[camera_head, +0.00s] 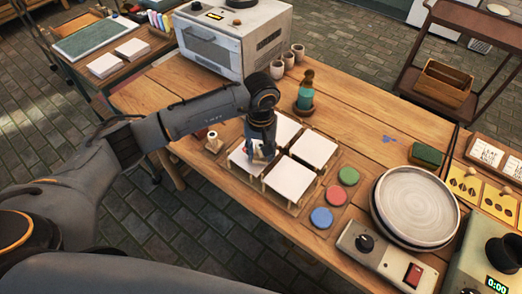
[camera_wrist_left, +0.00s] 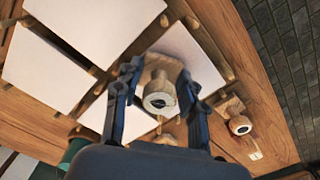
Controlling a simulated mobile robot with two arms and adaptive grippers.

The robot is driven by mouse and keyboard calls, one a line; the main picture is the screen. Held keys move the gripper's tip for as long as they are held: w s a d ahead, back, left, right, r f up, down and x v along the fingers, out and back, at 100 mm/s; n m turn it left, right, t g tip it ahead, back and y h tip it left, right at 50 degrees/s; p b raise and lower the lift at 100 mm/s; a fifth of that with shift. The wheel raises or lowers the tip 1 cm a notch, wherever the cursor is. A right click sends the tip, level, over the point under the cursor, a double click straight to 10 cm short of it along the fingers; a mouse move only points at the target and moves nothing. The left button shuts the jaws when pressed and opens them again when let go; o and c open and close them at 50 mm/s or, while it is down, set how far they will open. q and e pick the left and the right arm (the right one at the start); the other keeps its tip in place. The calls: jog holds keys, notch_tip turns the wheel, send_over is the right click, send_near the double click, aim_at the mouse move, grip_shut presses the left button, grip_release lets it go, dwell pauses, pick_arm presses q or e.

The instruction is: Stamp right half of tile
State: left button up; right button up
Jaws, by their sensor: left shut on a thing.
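Four white square tiles sit on wooden racks near the table's front edge: the left tile (camera_head: 241,164), the back tile (camera_head: 287,130), the right tile (camera_head: 314,148) and the front tile (camera_head: 289,181). My left gripper (camera_head: 262,150) points down over the left tile. It is shut on a wooden stamp with a round handle (camera_wrist_left: 160,93). In the left wrist view, the stamp lies over a white tile (camera_wrist_left: 191,58); whether it touches is unclear. A second stamp (camera_head: 213,143) stands left of the tiles, also in the wrist view (camera_wrist_left: 239,125). My right gripper is not in view.
Green (camera_head: 348,176), red (camera_head: 335,195) and blue (camera_head: 321,218) round pads lie right of the tiles. A grey wheel (camera_head: 416,205) stands further right. A bottle (camera_head: 305,95), small cups (camera_head: 288,60) and an oven (camera_head: 237,40) stand behind.

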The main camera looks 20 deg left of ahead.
pick_arm(q)
notch_tip(320, 180, up, 2)
jog(key=shift+r+p, duration=0.1)
jog(key=shift+p, duration=0.35)
jog(key=shift+r+p, duration=0.8)
jog(key=shift+r, duration=1.55)
